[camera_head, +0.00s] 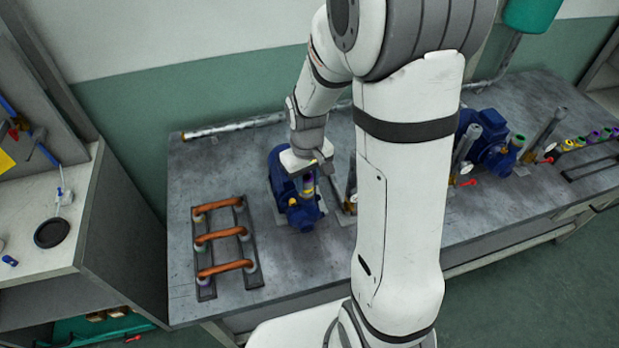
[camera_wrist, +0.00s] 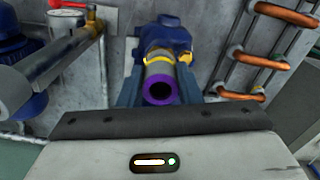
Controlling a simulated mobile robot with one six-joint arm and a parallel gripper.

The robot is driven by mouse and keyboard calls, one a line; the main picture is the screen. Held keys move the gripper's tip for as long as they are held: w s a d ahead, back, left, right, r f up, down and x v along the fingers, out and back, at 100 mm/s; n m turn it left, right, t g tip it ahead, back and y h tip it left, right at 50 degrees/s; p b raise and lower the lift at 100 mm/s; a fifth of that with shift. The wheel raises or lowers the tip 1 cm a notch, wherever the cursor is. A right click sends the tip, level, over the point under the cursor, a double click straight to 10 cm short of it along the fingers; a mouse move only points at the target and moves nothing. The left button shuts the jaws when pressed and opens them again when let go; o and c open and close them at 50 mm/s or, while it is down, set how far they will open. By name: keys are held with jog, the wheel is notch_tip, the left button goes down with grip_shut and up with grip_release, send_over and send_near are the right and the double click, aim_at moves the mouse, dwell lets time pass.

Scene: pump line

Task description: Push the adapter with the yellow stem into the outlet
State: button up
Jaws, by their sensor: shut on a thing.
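The adapter (camera_wrist: 158,87) is a short grey tube with a purple ring at its near end and a yellow band at its far end. My gripper (camera_wrist: 160,76) is shut on it, one finger on each side. The far end of the adapter is at the outlet of a blue pump (camera_wrist: 165,34); I cannot tell how deep it sits. In the head view my gripper (camera_head: 307,168) is over the front of the blue pump (camera_head: 280,176), with the adapter (camera_head: 308,182) upright below it.
A rack with orange hoses (camera_head: 223,237) lies left of the pump. A metal pipe with a gauge (camera_wrist: 68,20) stands close beside it. A second blue pump (camera_head: 487,150) and several coloured adapters (camera_head: 579,142) are at the right. My arm hides the bench's middle.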

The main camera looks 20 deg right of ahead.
jog(key=shift+f, duration=0.1)
jog(key=o, duration=1.1)
jog(key=shift+r+p, duration=2.1)
jog(key=shift+r, duration=0.95)
jog(key=shift+r+b, duration=0.55)
jog(key=shift+r, duration=3.35)
